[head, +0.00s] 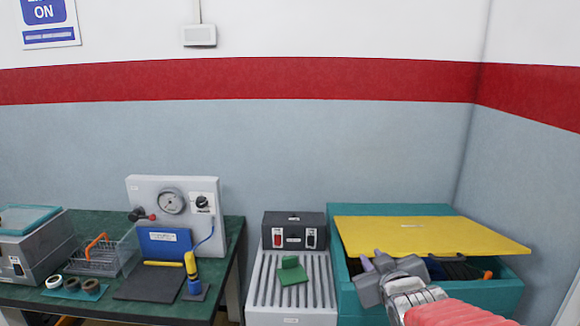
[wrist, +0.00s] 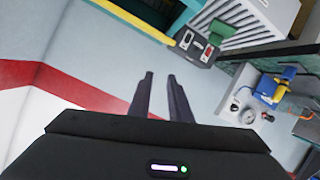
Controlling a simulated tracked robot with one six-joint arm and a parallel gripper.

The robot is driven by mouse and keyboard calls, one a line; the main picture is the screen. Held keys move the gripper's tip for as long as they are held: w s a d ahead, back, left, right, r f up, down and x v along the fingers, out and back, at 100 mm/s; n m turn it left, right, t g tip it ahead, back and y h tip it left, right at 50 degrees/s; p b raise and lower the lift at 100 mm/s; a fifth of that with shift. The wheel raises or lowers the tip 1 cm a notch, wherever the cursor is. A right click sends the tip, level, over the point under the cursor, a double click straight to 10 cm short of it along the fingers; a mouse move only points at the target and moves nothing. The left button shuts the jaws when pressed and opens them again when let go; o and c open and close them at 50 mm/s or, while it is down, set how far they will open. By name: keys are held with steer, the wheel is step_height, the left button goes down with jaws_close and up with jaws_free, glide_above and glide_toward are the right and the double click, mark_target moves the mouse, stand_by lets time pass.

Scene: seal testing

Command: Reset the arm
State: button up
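My gripper (head: 373,261) is at the end of my arm, which reaches in from the lower right in the head view. It appears in front of the teal bin (head: 343,300) and its yellow lid (head: 420,235). In the wrist view, the two dark fingers of my gripper (wrist: 158,76) stand apart with nothing between them. Only wall shows through the gap.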

steer(key=s+f+m+g, duration=0.3)
steer(key=s+f+g, duration=0.4)
steer(key=s, duration=0.4)
steer(key=s+a+r, duration=0.1)
steer(key=s, duration=0.6)
steer(key=s+a+r+m+g, duration=0.1)
steer(key=s, duration=0.5)
steer(key=shift+s+a+r, duration=0.3)
steer(key=shift+s+a, duration=0.1)
steer(key=shift+c, duration=0.3)
jaws_close()
